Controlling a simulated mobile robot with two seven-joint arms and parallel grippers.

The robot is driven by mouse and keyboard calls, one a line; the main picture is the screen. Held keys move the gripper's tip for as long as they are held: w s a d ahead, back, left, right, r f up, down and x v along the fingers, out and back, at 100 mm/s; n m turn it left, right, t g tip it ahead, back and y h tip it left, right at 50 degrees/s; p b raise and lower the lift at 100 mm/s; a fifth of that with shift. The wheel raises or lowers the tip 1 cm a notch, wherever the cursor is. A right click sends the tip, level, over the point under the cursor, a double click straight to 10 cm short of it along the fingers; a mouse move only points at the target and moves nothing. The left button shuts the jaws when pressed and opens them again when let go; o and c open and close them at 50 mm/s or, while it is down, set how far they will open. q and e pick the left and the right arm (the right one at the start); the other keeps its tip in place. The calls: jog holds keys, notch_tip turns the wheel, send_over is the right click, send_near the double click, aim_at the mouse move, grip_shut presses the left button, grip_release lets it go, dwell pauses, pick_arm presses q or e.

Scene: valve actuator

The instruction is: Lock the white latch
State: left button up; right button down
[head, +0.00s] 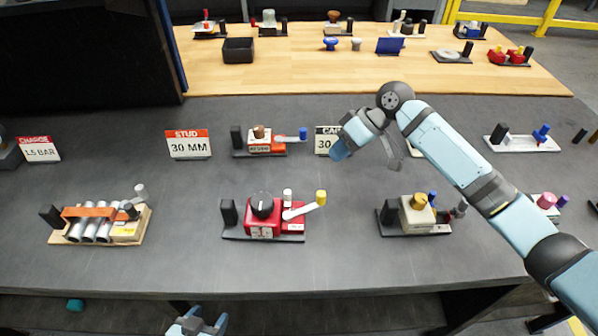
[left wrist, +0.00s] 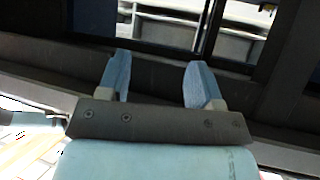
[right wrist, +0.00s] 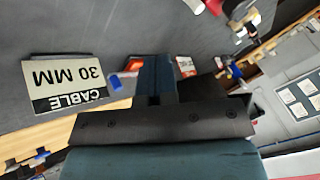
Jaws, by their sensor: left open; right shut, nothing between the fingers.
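A red unit with a black knob (head: 263,206) stands on a dark base in the middle of the table. A white lever with a yellow tip (head: 304,209) sticks out at its right side; I cannot tell whether this is the white latch or whether it is locked. My right gripper (head: 339,150) is shut and empty above the table, behind and right of the red unit, near the cable sign. It also shows in the right wrist view (right wrist: 157,78). My left gripper (head: 198,323) is open and empty at the front edge; its spread fingers show in the left wrist view (left wrist: 160,78).
An orange unit with a blue-tipped lever (head: 267,141) stands left of my right gripper. Signs for stud (head: 188,144) and cable (right wrist: 64,80) stand nearby. A cylinder unit (head: 100,222) is at left, a beige unit (head: 417,214) at right. Grey table between units is clear.

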aim_at(288, 199)
jog(key=x, duration=1)
jog(key=shift+s+r, duration=0.1)
jog(key=shift+s+a+p, duration=0.55)
jog(key=shift+s+a, duration=0.5)
jog(key=shift+a, duration=0.15)
jog(key=shift+s+a, duration=0.2)
pick_arm(q)
jog(key=shift+s, duration=0.65)
pick_arm(e)
jog(key=shift+a, duration=0.1)
